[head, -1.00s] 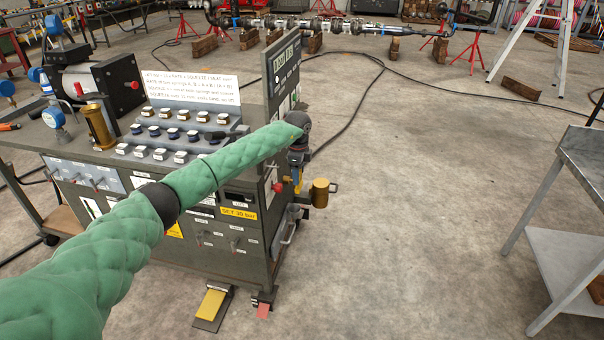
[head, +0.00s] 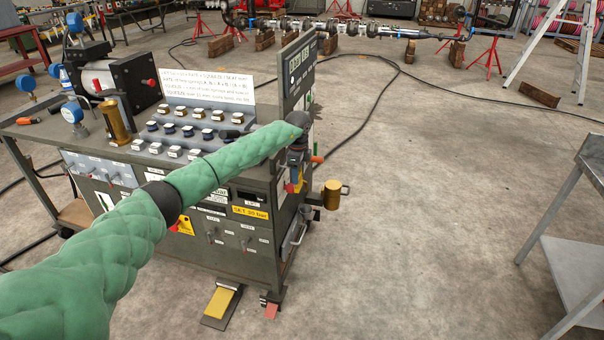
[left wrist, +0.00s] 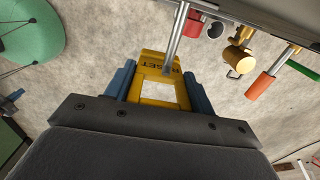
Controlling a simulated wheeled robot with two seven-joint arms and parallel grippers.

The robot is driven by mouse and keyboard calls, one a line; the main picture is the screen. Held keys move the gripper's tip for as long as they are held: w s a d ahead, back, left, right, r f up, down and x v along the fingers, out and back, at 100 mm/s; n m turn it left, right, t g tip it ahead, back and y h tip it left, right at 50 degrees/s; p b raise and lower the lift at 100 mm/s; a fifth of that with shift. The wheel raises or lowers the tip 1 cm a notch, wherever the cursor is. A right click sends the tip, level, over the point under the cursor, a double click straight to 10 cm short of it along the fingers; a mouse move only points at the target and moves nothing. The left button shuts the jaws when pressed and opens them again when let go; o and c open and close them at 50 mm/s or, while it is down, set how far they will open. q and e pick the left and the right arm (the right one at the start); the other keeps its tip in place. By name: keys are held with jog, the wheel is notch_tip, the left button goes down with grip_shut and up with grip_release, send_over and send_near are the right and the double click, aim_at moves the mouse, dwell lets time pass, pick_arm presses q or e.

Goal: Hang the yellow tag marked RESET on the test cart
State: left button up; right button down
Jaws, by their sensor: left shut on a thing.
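The test cart (head: 240,247) stands left of centre in the head view, dark grey, with labelled panels. A metal rod (left wrist: 178,38) from the cart side crosses over the tag's far end. I cannot tell whether it passes through the tag. My right gripper is not in view.
A brass cylinder (head: 332,194) sticks out from the cart's right end, near my gripper. An orange handle (left wrist: 262,85) and a red part (left wrist: 194,25) are close by in the wrist view. A metal table (head: 580,230) stands at the right; the floor between is clear.

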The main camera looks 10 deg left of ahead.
pick_arm(q)
jog(key=a, duration=0.2)
jog(key=shift+a, duration=0.4)
jog(key=shift+a+f+b, duration=0.15)
jog(key=shift+a+f, duration=0.05)
jog(key=shift+a, duration=0.25)
jog(key=shift+a+f+b, duration=0.15)
jog(key=shift+a+f, duration=0.05)
jog(key=shift+a, duration=0.25)
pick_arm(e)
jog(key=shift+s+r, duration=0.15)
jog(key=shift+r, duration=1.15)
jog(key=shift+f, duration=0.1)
pick_arm(q)
jog(key=o, duration=1.1)
jog(key=shift+c, duration=0.2)
jog(key=shift+w, duration=0.1)
